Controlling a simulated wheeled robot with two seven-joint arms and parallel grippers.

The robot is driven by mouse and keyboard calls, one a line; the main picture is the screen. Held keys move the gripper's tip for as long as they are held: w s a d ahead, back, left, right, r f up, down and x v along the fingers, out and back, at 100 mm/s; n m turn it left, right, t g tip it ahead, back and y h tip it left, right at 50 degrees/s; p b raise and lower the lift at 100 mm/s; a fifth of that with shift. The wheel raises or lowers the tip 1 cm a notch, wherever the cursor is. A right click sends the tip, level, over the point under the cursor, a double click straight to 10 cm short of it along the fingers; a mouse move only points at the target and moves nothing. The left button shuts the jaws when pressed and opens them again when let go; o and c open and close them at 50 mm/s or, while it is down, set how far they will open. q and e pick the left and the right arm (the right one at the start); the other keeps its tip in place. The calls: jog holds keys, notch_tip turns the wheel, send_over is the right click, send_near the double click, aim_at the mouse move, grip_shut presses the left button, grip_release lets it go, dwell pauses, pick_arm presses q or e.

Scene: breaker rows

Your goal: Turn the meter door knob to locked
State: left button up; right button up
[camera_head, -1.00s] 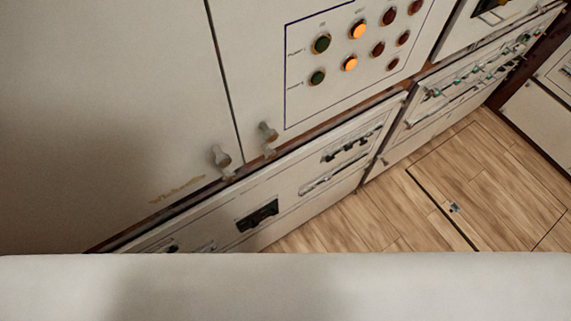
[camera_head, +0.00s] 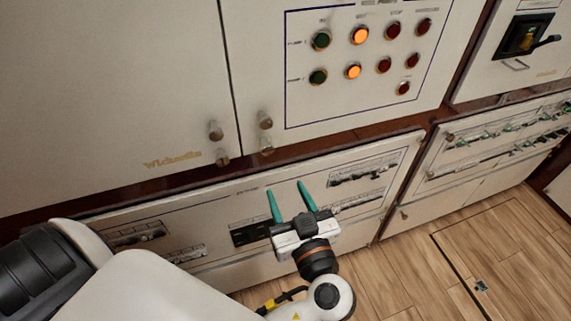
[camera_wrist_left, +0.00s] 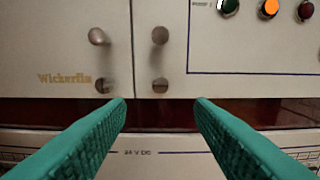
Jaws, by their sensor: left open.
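Two metal knobs sit on the lower edges of neighbouring cream doors: a left knob (camera_head: 215,130) on the door marked "Wickerlin" and a right knob (camera_head: 265,120) on the panel with lamps. I cannot tell which is the meter door's knob. Both also show in the left wrist view, the left knob (camera_wrist_left: 98,37) and the right knob (camera_wrist_left: 160,35), each with a small round metal fitting below. My left gripper (camera_head: 288,188) has green fingers, open and empty, pointing up just below the knobs. In the wrist view its fingertips (camera_wrist_left: 160,103) are spread below them, touching neither.
A lamp panel (camera_head: 362,58) with green, orange and red lights is right of the knobs. A lower breaker cabinet (camera_head: 125,219) stands behind my left gripper. A black rotary switch (camera_head: 524,38) is at upper right.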

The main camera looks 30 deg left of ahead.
aim_at(268, 151)
pick_arm(q)
jog(key=p+x, duration=0.3)
jog(key=x, duration=0.7)
jog(key=shift+w+a, duration=0.15)
jog(key=shift+w, duration=0.1)
jog(key=shift+w+a, duration=0.4)
jog(key=shift+a, duration=0.1)
jog(key=shift+f, duration=0.1)
pick_arm(e)
notch_tip(268, 151, up, 3)
jog(key=shift+w+r, duration=0.15)
jog(key=shift+r, duration=0.05)
pick_arm(q)
jog(key=shift+c, duration=0.6)
jog(key=c, duration=0.9)
